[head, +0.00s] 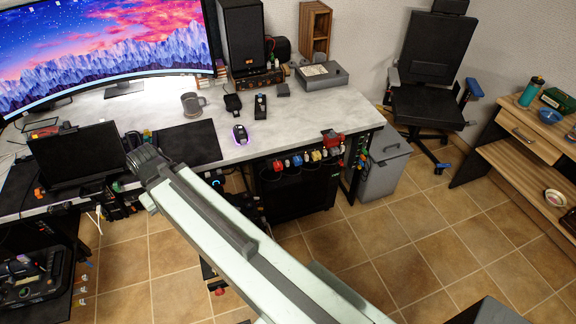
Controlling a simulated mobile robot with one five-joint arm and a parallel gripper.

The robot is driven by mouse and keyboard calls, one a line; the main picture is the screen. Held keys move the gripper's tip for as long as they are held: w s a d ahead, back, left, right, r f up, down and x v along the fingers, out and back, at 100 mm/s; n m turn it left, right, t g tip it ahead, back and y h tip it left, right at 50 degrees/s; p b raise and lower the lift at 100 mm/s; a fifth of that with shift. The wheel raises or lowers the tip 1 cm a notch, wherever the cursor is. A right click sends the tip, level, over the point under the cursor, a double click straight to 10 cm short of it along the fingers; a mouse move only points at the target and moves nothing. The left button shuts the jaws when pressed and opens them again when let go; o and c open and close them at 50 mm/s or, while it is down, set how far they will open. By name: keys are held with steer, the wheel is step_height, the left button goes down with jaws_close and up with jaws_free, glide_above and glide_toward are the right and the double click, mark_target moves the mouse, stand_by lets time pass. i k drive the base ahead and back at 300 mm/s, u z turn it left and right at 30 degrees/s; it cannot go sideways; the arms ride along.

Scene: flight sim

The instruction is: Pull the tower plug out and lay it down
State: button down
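A row of plugs in several colours (300,158) sits along the front edge of the desk, right of centre. Red, blue and yellow ones show, too small to read any label. I cannot tell which one is the tower plug. A dark case with a small blue light (214,183) stands under the desk, partly hidden by my arm. My pale arm link crosses from the lower right up to a dark joint at left centre. My gripper's fingers do not show, so I see no hold on anything.
The grey desk (340,112) holds a wide monitor (105,45), a speaker (243,38), a mug (192,104) and a mouse (240,134). A grey bin (383,165) and an office chair (430,85) stand at right. Tiled floor (440,230) is clear in front.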

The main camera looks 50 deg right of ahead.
mark_target(278, 166)
steer(key=z, duration=2.55)
steer(key=k, duration=0.8)
steer(key=u, duration=1.05)
steer(key=i, duration=1)
steer(key=z, duration=1.1)
